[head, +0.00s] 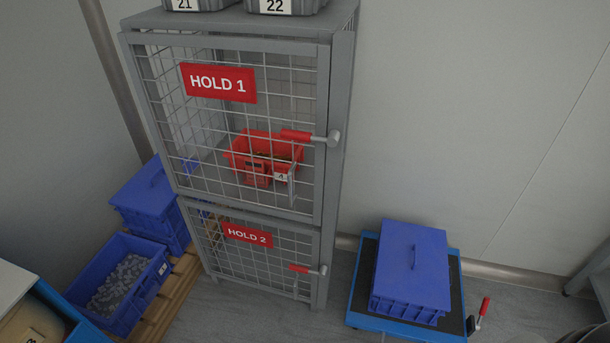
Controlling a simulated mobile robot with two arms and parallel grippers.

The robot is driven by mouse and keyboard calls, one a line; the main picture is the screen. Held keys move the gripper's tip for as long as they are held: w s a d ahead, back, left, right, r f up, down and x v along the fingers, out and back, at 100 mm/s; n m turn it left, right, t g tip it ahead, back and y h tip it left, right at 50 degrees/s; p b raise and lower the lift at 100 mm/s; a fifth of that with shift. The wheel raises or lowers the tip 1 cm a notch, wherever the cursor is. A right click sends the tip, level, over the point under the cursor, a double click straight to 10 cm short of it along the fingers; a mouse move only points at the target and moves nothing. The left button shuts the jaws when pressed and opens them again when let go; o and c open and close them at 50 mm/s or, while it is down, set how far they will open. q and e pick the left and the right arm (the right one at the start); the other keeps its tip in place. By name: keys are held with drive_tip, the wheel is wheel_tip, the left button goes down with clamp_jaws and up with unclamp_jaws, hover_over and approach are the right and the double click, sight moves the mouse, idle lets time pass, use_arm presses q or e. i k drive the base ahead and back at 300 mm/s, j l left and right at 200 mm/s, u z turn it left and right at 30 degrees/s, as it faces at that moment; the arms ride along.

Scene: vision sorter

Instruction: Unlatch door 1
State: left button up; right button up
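Door 1 is the upper wire-mesh door (160,101) of a grey cage cabinet, with a red sign reading HOLD 1 (218,83). Its latch (299,135) has a red handle lying level across the right side of the door and a grey round end at the door's right edge. The door looks shut against its frame. Behind the mesh stands a red bin (262,150) with a small white label. Neither of my grippers shows in the head view.
Below is the HOLD 2 door (262,262) with a similar red-handled latch (307,269). A blue lidded crate (411,268) stands on a blue cart (453,318) at right. Blue crates (121,283) stand on a pallet at left. Grey bins (285,6) sit on top of the cabinet.

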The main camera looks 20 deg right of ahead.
sight(332, 141)
drive_tip(key=i+l+z, duration=0.2)
drive_tip(key=u, duration=2.3)
drive_tip(key=i+j+u, duration=0.35)
drive_tip(key=i+j, duration=0.2)
drive_tip(key=j, duration=0.15)
drive_tip(key=i+j+u, duration=0.35)
drive_tip(key=i+j, duration=0.2)
